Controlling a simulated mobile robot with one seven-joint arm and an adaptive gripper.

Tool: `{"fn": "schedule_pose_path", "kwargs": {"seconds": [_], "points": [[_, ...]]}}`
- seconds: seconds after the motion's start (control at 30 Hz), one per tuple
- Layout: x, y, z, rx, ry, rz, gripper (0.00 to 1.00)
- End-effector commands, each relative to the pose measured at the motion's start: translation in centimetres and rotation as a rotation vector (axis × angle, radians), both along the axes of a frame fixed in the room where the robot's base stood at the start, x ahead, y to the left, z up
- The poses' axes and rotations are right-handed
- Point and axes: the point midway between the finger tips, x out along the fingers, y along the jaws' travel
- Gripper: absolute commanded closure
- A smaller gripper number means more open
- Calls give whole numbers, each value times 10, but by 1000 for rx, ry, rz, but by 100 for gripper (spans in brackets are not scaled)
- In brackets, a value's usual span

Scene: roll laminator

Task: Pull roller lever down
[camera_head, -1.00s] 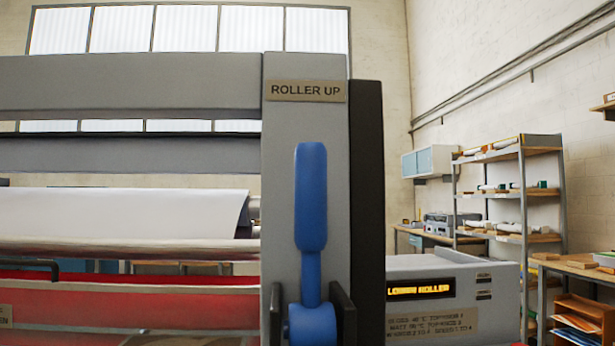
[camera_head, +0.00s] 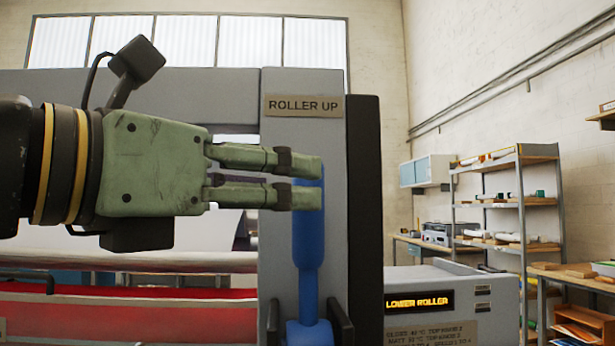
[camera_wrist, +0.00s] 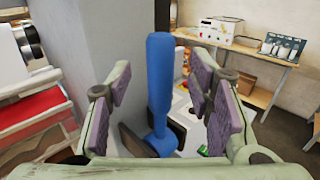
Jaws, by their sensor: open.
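The blue roller lever (camera_head: 308,240) stands upright on the grey end post of the laminator, under a plate reading "ROLLER UP" (camera_head: 304,106). Its pivot is at the bottom, between dark brackets. My gripper (camera_head: 307,183) reaches in from the left, and its fingertips overlap the lever's upper part in the head view. In the wrist view the lever (camera_wrist: 160,90) stands between the two open fingers (camera_wrist: 165,98), with gaps visible on both sides. The top of the lever is partly hidden by the fingers in the head view. A display reads "LOWER ROLLER" (camera_head: 417,302).
The grey laminator post (camera_head: 275,230) stands right beside the lever. A red roller section (camera_head: 130,312) lies to the left. A control box (camera_head: 460,320) is at the right. Shelving (camera_head: 525,205) and a workbench are farther back at the right.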

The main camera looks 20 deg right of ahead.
Motion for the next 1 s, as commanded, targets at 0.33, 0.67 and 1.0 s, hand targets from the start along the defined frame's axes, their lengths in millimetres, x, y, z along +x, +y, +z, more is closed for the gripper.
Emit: {"fn": "schedule_pose_path", "kwargs": {"seconds": [0.33, 0.67, 1.0], "points": [[21, -46, 1, -1, 0, -2, 53], [23, -51, 0, -2, 0, -2, 53], [23, -50, 0, -2, -1, -2, 73]]}}
